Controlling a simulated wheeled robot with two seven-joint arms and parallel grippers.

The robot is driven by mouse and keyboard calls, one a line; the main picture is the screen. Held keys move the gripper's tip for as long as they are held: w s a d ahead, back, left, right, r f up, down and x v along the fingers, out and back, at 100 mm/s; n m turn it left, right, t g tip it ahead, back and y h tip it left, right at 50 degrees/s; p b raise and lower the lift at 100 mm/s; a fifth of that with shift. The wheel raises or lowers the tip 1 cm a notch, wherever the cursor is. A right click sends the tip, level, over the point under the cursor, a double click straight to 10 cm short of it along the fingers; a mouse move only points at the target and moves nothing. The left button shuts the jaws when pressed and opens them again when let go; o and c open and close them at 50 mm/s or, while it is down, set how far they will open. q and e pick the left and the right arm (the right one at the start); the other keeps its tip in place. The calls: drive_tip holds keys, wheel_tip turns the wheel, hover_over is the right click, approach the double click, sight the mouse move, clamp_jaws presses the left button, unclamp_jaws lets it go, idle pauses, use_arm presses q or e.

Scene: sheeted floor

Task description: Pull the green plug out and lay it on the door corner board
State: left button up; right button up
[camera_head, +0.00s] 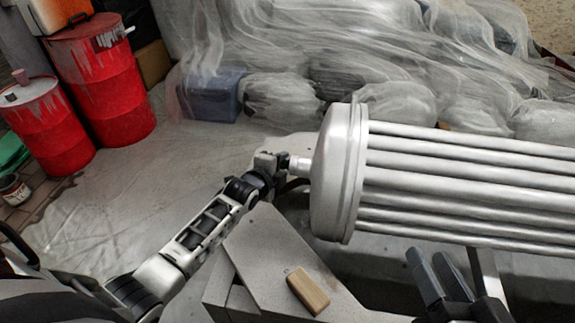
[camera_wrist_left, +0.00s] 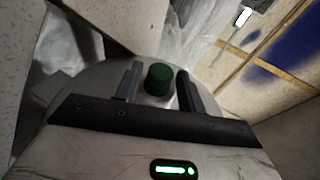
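The green plug (camera_wrist_left: 159,79) shows in the left wrist view between the two dark fingers of my left gripper (camera_wrist_left: 160,85). The fingers are apart, with narrow gaps beside the plug. In the head view my left gripper (camera_head: 290,163) is at the left end cap of the pale tube bundle (camera_head: 335,175) and hides the plug. A pale speckled board (camera_head: 262,248), seemingly the door corner board, lies below, in front of the bundle. My right gripper (camera_head: 430,262) is at the lower right, its dark fingers apart and nothing visible between them.
A wooden block (camera_head: 308,290) lies on the pale board. Red drums (camera_head: 105,85) and a small paint can (camera_head: 13,190) stand at the left. Sheeted goods (camera_head: 400,60) fill the back. The sheeted floor (camera_head: 140,205) at centre left is clear.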

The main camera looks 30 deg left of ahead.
use_arm(q)
clamp_jaws()
drive_tip(key=c, duration=0.6)
unclamp_jaws()
drive_tip(key=shift+c, duration=0.2)
drive_tip(key=shift+a, duration=0.15)
clamp_jaws()
drive_tip(key=shift+s+a, duration=0.2)
drive_tip(key=shift+a, duration=0.55)
drive_tip(key=shift+a, duration=0.1)
drive_tip(key=shift+s+a, duration=0.2)
drive_tip(key=shift+a, duration=0.55)
drive_tip(key=shift+s+a, duration=0.2)
drive_tip(key=shift+a, duration=0.5)
drive_tip(key=shift+s+a+p, duration=0.15)
drive_tip(key=shift+s+a, duration=0.15)
drive_tip(key=shift+a, duration=0.7)
drive_tip(key=shift+s+a+p, duration=0.15)
drive_tip(key=shift+s+a, duration=0.1)
drive_tip(key=shift+a, duration=0.7)
